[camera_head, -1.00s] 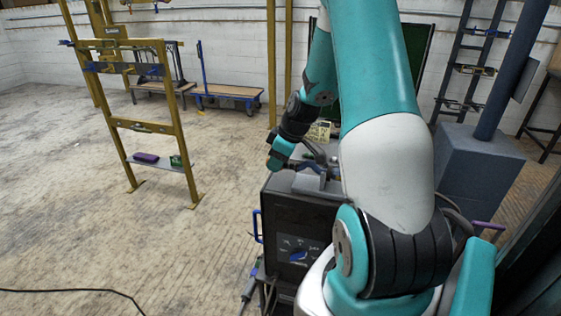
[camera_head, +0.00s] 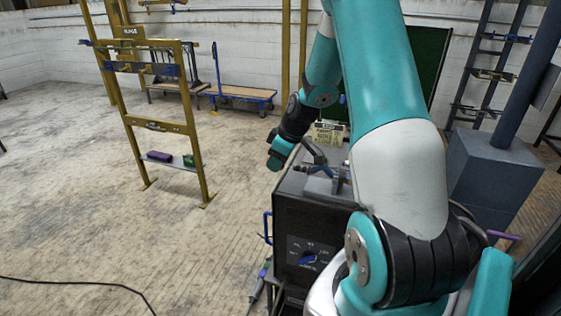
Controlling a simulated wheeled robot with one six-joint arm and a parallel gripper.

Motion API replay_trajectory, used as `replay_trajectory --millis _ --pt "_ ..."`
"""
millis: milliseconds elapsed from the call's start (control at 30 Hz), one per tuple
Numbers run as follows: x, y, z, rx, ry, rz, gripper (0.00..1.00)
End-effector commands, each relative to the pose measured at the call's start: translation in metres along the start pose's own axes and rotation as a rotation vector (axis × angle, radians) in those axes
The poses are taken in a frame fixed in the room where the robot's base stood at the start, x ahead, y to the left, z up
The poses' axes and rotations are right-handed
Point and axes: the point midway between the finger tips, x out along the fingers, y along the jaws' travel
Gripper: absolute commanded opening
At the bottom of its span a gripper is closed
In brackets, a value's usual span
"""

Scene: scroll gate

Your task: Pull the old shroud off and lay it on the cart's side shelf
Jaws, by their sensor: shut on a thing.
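My gripper (camera_head: 312,150) is a small dark shape at the end of my teal wrist, over the top of a black machine (camera_head: 290,215). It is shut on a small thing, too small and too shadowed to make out. A grey holder-like piece (camera_head: 318,186) stands on the machine top just below it; I cannot tell whether they touch. The old shroud cannot be told apart here. The machine sits on the cart, and my arm hides much of its right side. The cart's side shelf is not clearly visible.
A blue handle (camera_head: 267,228) and a hanging torch-like tool (camera_head: 259,284) are at the machine's left. A yellow frame (camera_head: 157,125) carries a low shelf with purple and green items. A blue-grey pedestal (camera_head: 495,172) stands right. The floor at left is open, with a black cable.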

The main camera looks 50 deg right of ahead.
Motion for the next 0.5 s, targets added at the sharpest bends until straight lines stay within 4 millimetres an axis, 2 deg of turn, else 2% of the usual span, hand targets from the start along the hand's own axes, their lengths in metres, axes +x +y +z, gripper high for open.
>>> replay_trajectory --millis 500 --pt "0.007 0.0 -0.018 -0.001 0.0 -0.001 0.0"
